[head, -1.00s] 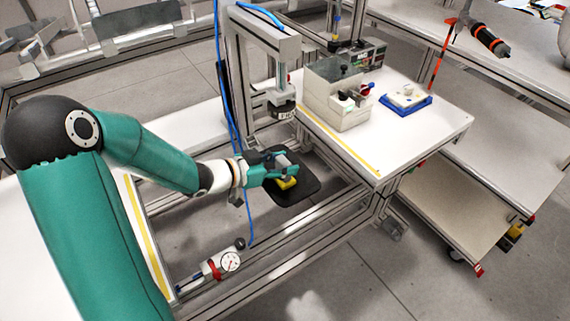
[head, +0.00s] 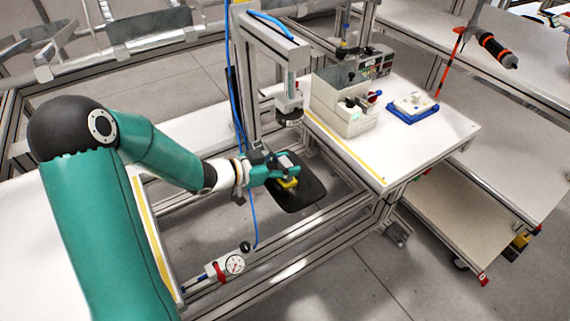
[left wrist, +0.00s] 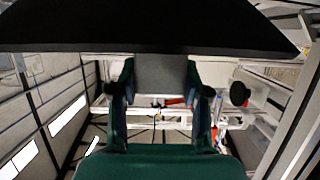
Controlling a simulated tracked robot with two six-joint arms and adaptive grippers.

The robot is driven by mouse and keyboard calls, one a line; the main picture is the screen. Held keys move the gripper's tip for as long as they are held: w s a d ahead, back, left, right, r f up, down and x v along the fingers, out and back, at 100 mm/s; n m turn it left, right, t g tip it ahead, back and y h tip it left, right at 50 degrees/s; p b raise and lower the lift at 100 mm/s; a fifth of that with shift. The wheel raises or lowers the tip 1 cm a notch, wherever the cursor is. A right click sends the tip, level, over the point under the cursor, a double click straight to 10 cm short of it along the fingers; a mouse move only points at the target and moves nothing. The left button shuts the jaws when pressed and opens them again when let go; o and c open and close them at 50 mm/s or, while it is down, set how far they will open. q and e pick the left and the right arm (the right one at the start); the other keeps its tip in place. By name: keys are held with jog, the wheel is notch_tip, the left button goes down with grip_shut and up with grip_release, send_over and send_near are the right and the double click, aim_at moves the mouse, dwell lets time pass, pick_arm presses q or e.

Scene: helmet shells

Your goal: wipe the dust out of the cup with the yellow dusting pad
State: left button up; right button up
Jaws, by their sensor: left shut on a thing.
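My left gripper (head: 284,171) is shut on the yellow dusting pad (head: 288,184), which shows as a small yellow edge under a grey block. In the left wrist view my fingers (left wrist: 160,92) grip the grey block (left wrist: 160,72); no yellow shows there. A black rounded plate-like thing (head: 304,198) is right by the pad in the head view. I cannot tell whether they touch. I cannot make out the cup for sure; a dark round part (head: 290,117) hangs under the press head above and behind my gripper. My right gripper is not in view.
A press frame (head: 247,75) with a blue hose stands just behind my gripper. A white table (head: 425,145) at right carries a grey box (head: 345,118) and a blue-based tray (head: 413,117). A dial gauge (head: 234,264) sits on the front rail.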

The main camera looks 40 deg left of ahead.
pick_arm(q)
jog(key=shift+s+d+b, duration=0.35)
jog(key=shift+d, duration=0.4)
jog(key=shift+s+d+b, duration=0.3)
jog(key=shift+d+b, duration=0.05)
jog(key=shift+d, duration=0.4)
jog(key=shift+w+a+p, duration=0.35)
jog(key=shift+a+p, duration=0.15)
jog(key=shift+a, duration=0.3)
jog(key=shift+w+a+p, duration=0.35)
jog(key=shift+a+p, duration=0.1)
jog(key=shift+a, duration=0.3)
jog(key=shift+s+d+f, duration=0.1)
jog(key=shift+d, duration=0.05)
jog(key=shift+d, duration=0.2)
jog(key=shift+s+d+b, duration=0.3)
jog(key=shift+d+b, duration=0.1)
jog(key=shift+d, duration=0.25)
jog(key=shift+s+d+b, duration=0.3)
jog(key=shift+d+b, duration=0.1)
jog(key=shift+d, duration=0.2)
jog(key=shift+w+a, duration=0.1)
jog(key=shift+a, duration=0.1)
jog(key=shift+a, duration=0.15)
jog(key=shift+w+a+p, duration=0.3)
jog(key=shift+a+p, duration=0.15)
jog(key=shift+a, duration=0.2)
jog(key=shift+w+a+p, duration=0.25)
jog(key=shift+a+p, duration=0.2)
jog(key=shift+a, duration=0.15)
